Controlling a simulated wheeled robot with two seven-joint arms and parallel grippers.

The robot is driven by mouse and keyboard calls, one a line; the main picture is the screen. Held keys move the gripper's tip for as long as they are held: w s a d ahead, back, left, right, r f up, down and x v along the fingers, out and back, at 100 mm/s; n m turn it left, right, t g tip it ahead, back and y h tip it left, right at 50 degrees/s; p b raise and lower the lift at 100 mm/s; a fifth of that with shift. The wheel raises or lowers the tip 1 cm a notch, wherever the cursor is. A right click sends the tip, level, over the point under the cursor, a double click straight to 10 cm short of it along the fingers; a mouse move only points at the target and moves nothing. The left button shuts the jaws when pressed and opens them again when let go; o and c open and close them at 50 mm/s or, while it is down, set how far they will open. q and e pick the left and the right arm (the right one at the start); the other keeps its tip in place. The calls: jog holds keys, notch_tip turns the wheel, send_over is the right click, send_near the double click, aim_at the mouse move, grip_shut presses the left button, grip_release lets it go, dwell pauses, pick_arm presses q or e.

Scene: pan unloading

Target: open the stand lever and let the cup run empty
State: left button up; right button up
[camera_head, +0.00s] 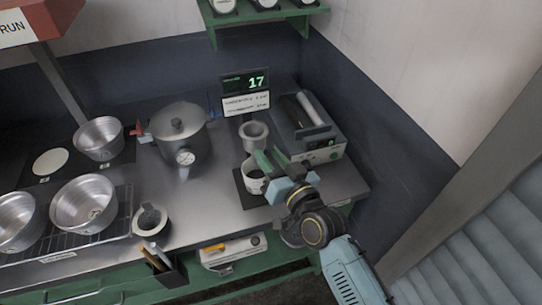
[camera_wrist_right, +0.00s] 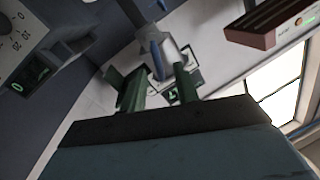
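In the head view, a grey cup (camera_head: 253,132) stands behind a white-rimmed vessel (camera_head: 254,183) on a dark square pad (camera_head: 245,198). My right gripper (camera_head: 270,160) is over the right side of that vessel. In the right wrist view, the green fingers of my right gripper (camera_wrist_right: 158,90) are spread apart. A grey body (camera_wrist_right: 175,48) with a narrow blue piece (camera_wrist_right: 158,58), perhaps the stand lever, shows beyond and between them. I cannot tell whether the fingers touch it. The cup's contents are hidden. My left gripper is not in view.
A lidded pot (camera_head: 180,128) with a gauge stands left of the cup. A display (camera_head: 246,83) reads 17 behind it. A grey device (camera_head: 322,148) stands close on the right. Several metal pans (camera_head: 84,204) occupy the left. Bare counter (camera_head: 205,200) lies between.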

jog(key=shift+w, duration=0.1)
grip_shut()
jog(key=shift+w+d+f+m, duration=0.1)
jog(key=shift+d+f+m, duration=0.05)
jog(key=shift+m, duration=0.4)
jog(key=shift+d+f+m, duration=0.1)
jog(key=shift+d+m, duration=0.05)
jog(key=shift+m, duration=0.4)
grip_release()
jog(key=b+v, duration=0.1)
jog(key=v, duration=1.2)
jog(key=shift+s+f+b, duration=0.2)
jog(key=shift+b, duration=0.15)
